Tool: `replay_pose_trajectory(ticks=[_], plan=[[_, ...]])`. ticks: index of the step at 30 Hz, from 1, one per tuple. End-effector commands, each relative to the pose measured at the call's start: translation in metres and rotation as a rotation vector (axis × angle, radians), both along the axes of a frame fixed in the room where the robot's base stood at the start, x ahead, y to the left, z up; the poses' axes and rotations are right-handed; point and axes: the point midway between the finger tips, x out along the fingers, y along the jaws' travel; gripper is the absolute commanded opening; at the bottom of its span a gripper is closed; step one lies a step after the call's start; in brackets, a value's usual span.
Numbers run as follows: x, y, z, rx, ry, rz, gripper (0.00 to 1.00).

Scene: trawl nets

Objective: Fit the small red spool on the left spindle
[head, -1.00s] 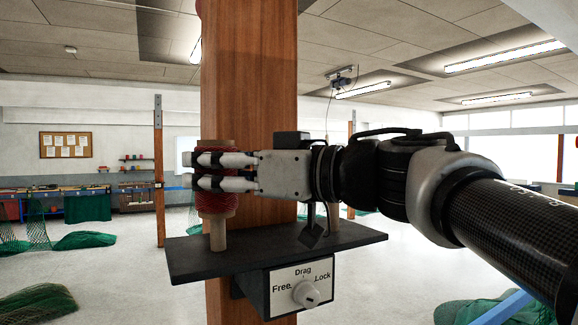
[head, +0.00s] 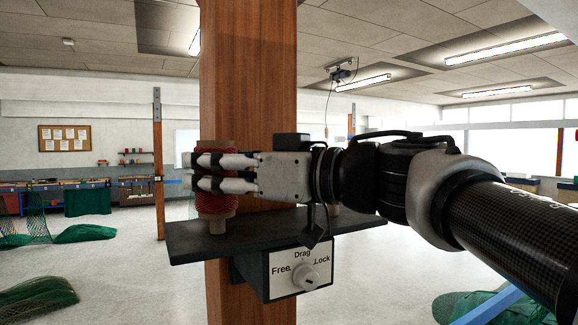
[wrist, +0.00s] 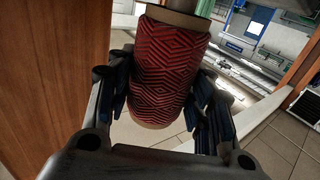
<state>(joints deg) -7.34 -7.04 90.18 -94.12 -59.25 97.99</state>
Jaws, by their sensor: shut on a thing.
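The small red spool (head: 214,203) has a patterned red winding and tan ends. My gripper (head: 208,172) is shut on it and holds it upright above the left end of the dark shelf (head: 260,238). In the wrist view the spool (wrist: 172,65) sits between both fingers. A pale grey post (wrist: 207,8) shows at the spool's end in the wrist view. How far the spool is around the spindle is hidden.
A wooden post (head: 248,70) stands behind the shelf, close to my gripper. A box with a Free, Drag, Lock knob (head: 305,276) hangs under the shelf. Part of another pale post (head: 334,209) shows right of my gripper. Green nets (head: 84,234) lie on the floor.

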Motion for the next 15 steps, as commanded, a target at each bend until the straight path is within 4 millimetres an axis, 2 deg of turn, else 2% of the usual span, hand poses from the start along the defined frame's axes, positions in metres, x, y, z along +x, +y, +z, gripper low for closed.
replay_pose_trajectory(ticks=[15], plan=[[0.0, 0.0, -0.013, 0.001, 0.0, 0.0, 0.21]])
